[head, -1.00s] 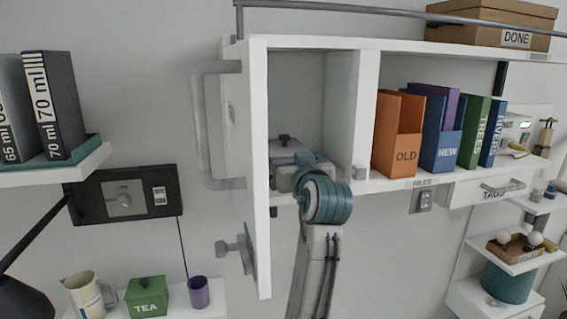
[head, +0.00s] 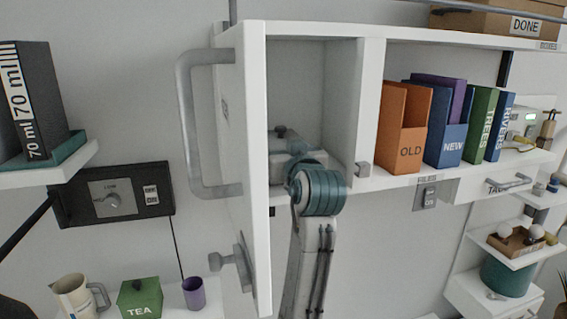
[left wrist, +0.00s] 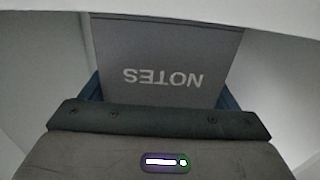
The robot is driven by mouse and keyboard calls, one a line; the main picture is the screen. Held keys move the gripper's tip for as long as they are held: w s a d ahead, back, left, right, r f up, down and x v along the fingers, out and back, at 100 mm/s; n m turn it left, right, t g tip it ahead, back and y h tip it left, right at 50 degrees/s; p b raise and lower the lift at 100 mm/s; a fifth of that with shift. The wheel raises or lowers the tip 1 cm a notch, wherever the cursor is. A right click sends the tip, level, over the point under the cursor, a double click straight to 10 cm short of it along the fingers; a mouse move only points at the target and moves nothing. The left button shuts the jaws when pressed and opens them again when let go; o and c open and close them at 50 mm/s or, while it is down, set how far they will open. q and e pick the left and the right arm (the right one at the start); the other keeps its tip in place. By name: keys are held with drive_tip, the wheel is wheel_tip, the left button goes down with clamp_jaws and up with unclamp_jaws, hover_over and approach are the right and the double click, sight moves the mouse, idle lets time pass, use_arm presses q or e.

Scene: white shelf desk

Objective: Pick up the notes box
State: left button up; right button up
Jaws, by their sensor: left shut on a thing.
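The notes box (left wrist: 165,65) is a grey box with the word NOTES upside down on its face in the left wrist view. It is inside the open cabinet compartment, against pale walls. My left gripper (left wrist: 165,98) is shut on it, with a dark blue finger at each side of the box. In the head view my left arm reaches up into the compartment, and its teal wrist hides most of the gripper (head: 290,150). The box cannot be made out clearly there. My right gripper is not in view.
The open cabinet door (head: 240,150) stands just left of my arm, with a large handle (head: 190,130). A divider (head: 368,110) separates the compartment from the orange OLD file (head: 402,128) and blue NEW file (head: 445,140). A TEA box (head: 140,298) stands lower left.

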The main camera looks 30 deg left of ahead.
use_arm(q)
drive_tip(key=shift+w+a+f, duration=0.1)
drive_tip(key=shift+w+a, duration=0.1)
drive_tip(key=shift+a, duration=0.05)
drive_tip(key=shift+w+a+f, duration=0.25)
drive_tip(key=shift+w+a, duration=0.15)
drive_tip(key=shift+s+r, duration=0.1)
drive_tip(key=shift+r, duration=0.05)
drive_tip(key=shift+d+r+b, duration=0.15)
drive_tip(key=shift+r+b, duration=0.15)
drive_tip(key=shift+r, duration=0.05)
wheel_tip(320, 180, up, 8)
drive_tip(key=b, duration=0.3)
drive_tip(key=shift+s+r+b, duration=0.1)
drive_tip(key=shift+r+b, duration=0.25)
drive_tip(key=shift+r, duration=0.25)
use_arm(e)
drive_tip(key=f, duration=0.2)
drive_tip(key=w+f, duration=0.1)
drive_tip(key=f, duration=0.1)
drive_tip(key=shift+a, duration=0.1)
use_arm(q)
drive_tip(key=shift+f, duration=0.1)
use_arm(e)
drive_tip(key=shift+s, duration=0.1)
